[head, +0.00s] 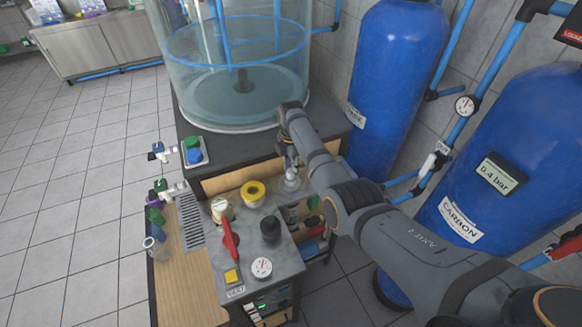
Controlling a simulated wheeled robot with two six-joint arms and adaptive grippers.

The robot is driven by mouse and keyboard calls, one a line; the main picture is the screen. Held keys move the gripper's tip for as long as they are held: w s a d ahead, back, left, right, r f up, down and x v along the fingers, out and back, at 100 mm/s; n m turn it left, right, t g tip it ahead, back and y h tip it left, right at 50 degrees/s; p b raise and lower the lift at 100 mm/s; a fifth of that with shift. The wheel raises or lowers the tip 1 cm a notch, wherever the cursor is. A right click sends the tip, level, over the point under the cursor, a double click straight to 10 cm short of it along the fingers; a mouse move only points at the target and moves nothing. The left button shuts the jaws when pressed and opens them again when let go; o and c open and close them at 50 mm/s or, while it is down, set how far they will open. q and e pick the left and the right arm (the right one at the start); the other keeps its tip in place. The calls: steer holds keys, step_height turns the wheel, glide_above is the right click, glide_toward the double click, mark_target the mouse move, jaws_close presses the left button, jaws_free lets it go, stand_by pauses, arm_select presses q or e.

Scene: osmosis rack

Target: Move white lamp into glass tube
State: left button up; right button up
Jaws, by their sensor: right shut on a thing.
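My right arm comes in from the right, and its gripper (289,158) points down beside the bench, below the large glass tank. It is shut on a small whitish thing (291,174), partly hidden by the fingers; it may be the white lamp, but it is too small to be sure. I cannot tell whether it touches the pale clear part just below it. A small clear glass vessel (153,250) stands at the left edge of the wooden top; I cannot tell if it is the glass tube. My left gripper is not in view.
A large glass tank (245,105) stands on the dark bench. A grey unit with a red lever (230,240), a yellow ring (253,192), a black knob (270,228) and a gauge (262,267) is in front. Blue cylinders (397,70) and pipes crowd the right. Open floor lies left.

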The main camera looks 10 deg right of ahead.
steer(key=shift+f, duration=0.2)
steer(key=o, duration=1.3)
step_height(320, 180, up, 6)
steer(key=p, duration=0.6)
steer(key=shift+r, duration=1)
